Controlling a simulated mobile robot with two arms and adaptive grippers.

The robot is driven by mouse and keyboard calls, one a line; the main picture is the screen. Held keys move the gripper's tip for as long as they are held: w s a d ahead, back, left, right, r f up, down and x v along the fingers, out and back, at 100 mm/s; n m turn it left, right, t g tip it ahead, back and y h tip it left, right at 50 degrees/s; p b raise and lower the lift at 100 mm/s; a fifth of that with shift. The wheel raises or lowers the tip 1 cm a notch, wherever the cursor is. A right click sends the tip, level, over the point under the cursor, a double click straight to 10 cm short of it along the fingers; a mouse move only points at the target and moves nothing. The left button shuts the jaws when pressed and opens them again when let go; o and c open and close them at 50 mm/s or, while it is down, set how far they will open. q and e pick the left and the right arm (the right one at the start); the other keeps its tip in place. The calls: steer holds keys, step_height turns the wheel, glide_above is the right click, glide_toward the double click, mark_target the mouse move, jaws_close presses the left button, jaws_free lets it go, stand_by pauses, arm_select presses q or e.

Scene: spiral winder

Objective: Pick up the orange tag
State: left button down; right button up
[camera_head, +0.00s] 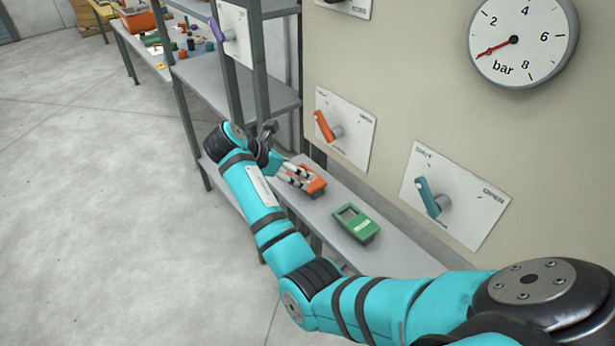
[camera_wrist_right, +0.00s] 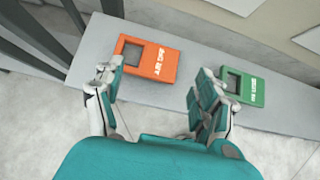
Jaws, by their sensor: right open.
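The orange tag (camera_head: 316,183) lies on a narrow grey shelf below the wall panel. In the head view my right gripper (camera_head: 293,176) is over its left part and hides some of it. In the right wrist view the orange tag (camera_wrist_right: 150,60) lies ahead of the fingers, nearer the left one, with a square opening and white lettering. My right gripper (camera_wrist_right: 160,98) is open, with nothing between its fingers. I cannot tell whether the left finger touches the tag. My left gripper is not in view.
A green tag (camera_head: 356,224) lies on the same grey shelf (camera_head: 400,253), near the right finger in the wrist view. Orange (camera_head: 325,126) and teal (camera_head: 428,196) levers stick out from the wall above. A metal rack (camera_head: 205,85) stands to the left. Open floor lies further left.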

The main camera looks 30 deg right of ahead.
mark_target(315, 179)
steer(key=x, duration=0.2)
steer(key=shift+d+f, duration=0.2)
steer(key=p+x, duration=0.1)
steer(key=x, duration=0.3)
steer(key=shift+s+d+p, duration=0.1)
steer(key=shift+s+p, duration=0.05)
steer(key=shift+p, duration=0.15)
steer(key=shift+d+f, duration=0.35)
steer(key=shift+f, duration=0.1)
steer(key=shift+a, duration=0.1)
steer(key=c, duration=1)
